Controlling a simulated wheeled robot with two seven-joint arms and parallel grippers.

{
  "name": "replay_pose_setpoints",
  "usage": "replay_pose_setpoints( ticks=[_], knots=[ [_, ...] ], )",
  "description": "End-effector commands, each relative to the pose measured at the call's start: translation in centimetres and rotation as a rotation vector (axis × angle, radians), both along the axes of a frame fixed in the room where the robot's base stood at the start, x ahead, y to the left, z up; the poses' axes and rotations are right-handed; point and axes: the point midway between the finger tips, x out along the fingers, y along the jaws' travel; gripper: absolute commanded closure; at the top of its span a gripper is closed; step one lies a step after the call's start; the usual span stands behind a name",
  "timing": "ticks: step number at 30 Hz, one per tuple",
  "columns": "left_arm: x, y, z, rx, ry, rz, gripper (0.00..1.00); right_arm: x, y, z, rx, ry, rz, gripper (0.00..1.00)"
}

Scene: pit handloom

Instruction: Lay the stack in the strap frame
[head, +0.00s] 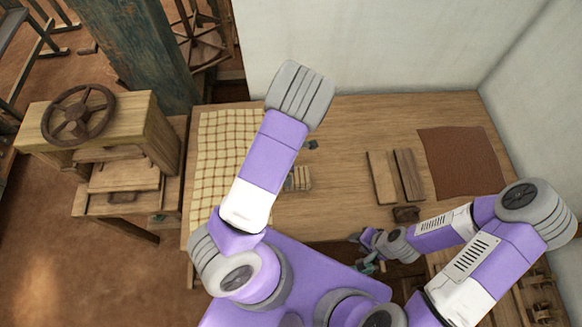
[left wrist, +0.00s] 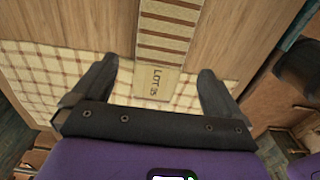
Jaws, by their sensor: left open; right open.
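A narrow pale piece with crosswise brown bands (head: 298,178) lies on the table, partly hidden by my left arm in the head view. In the left wrist view this banded piece (left wrist: 168,42) ends in a plain tag marked "LOT 35" (left wrist: 153,80). I cannot tell whether it is the stack or the strap frame. My left gripper (left wrist: 155,85) is open, its fingers apart on either side of the tag, nothing held; in the head view it is mostly hidden. My right gripper (head: 364,254) is open and empty by the table's front edge.
A checked cloth (head: 222,150) covers the table's left end. Two wooden boards (head: 382,178) lie side by side at the right, near a brown mat (head: 462,162). A small dark block (head: 406,214) sits by the front edge. Walls stand behind and right; a wheeled wooden stand (head: 150,135) is left.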

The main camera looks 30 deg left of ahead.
Motion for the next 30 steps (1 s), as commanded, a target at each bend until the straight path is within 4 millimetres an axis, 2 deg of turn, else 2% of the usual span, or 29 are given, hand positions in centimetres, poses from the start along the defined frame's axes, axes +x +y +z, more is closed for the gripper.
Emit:
replay_pose_setpoints(
  ticks=[15, 24, 25, 30],
  knots=[
    [-0.1, 0.5, -6.9, 0.0, 0.002, 0.0, 0.0, 0.0, 0.0, -2.6, 0.0, 0.001, -0.001, 0.57],
    [-0.1, 0.5, -7.3, 0.0, 0.001, -0.004, 0.0, 0.0, 0.0, -2.6, 0.0, 0.0, -0.001, 0.57],
    [-0.1, 0.5, -7.3, 0.0, 0.001, -0.003, 0.02, 0.0, 0.0, -2.6, 0.0, 0.0, -0.001, 0.57],
    [-0.1, 0.5, -7.3, 0.0, 0.001, -0.003, 0.28, 0.0, 0.0, -2.6, 0.0, 0.0, -0.001, 0.57]
  ],
)
